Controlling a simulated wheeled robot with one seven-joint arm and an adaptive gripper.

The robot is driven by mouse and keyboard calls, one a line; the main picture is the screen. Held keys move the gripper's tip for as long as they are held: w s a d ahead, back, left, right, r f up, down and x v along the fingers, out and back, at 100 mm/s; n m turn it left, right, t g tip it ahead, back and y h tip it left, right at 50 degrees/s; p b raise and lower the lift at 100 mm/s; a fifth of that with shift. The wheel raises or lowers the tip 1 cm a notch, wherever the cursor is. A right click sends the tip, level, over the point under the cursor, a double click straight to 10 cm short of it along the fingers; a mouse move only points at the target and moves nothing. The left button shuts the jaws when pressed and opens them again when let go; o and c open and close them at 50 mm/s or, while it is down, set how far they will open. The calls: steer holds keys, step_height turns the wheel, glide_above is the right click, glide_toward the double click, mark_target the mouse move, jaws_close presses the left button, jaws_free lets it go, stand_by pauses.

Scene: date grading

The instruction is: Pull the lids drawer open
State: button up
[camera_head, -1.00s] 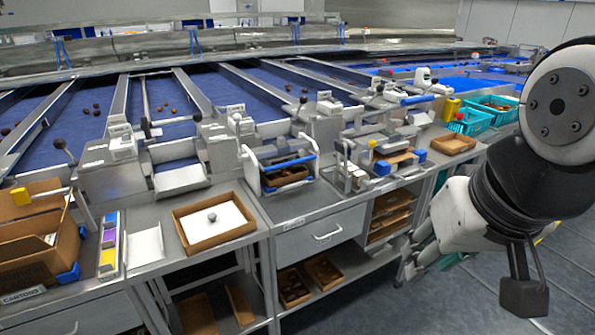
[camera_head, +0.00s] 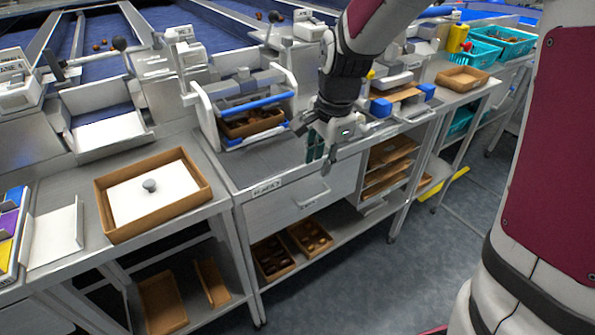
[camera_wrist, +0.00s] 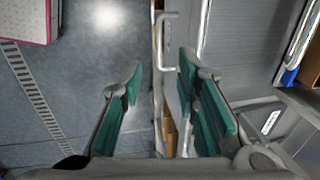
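The lids drawer (camera_head: 285,215) is a grey front under the middle bench, and it looks shut. Its pale bar handle (camera_head: 313,197) shows on the front; the handle also shows in the wrist view (camera_wrist: 160,42), ahead of my fingertips and in line with the gap between them. My gripper (camera_head: 318,165) points down in front of the bench edge, just above the handle. In the wrist view my gripper (camera_wrist: 160,75) is open, its two teal fingers apart with nothing held. Whether a finger touches the handle I cannot tell.
A label (camera_head: 266,187) sits on the bench edge above the drawer. Cardboard trays (camera_head: 272,257) lie on the shelf below. A cardboard tray with a white lid (camera_head: 150,195) stands on the left bench. The floor (camera_head: 350,285) in front is clear.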

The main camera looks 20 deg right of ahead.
mark_target(311, 199)
steer(key=f, duration=0.4)
steer(key=w+f+b, duration=0.1)
steer(key=f, duration=0.3)
steer(key=w+f+b, duration=0.1)
steer(key=f, duration=0.4)
steer(key=shift+w+a, duration=0.1)
steer(key=shift+a, duration=0.25)
jaws_close()
